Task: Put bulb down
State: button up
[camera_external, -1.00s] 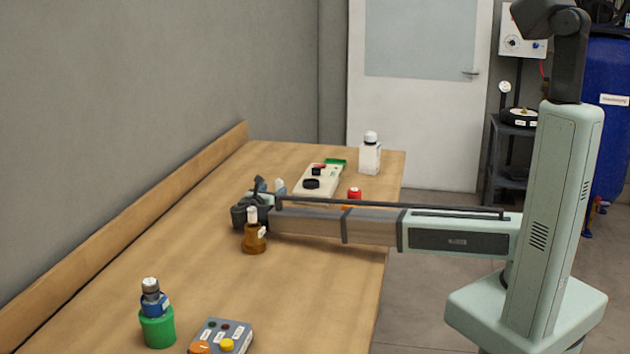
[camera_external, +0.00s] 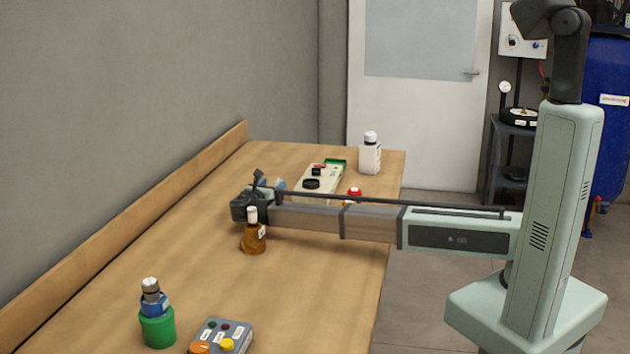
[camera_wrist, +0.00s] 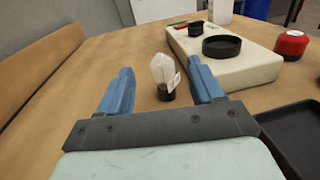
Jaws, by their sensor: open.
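The bulb (camera_wrist: 163,76) stands upright on the wooden table, with clear glass on top, a dark base below and a small white tag at its side. In the wrist view it is between and just beyond the two blue fingers of my gripper (camera_wrist: 162,90), nearer the right finger. The fingers are apart and hold nothing. In the external view my gripper (camera_external: 268,184) is over the middle of the table, behind the brown bottle, and the bulb there is mostly hidden by the arm.
A cream device (camera_wrist: 226,65) with a round black holder (camera_wrist: 221,46) sits just beyond. A red object (camera_wrist: 291,45) and a black tray (camera_wrist: 297,135) lie at right. The brown bottle (camera_external: 254,240) stands close before my arm. A green-based bottle (camera_external: 157,328) and button box (camera_external: 224,336) are in front.

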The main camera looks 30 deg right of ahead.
aim_at(281, 178)
jog(key=shift+x, duration=3.65)
jog(key=shift+f, duration=0.1)
jog(key=shift+c, duration=0.4)
jog(key=c, duration=1)
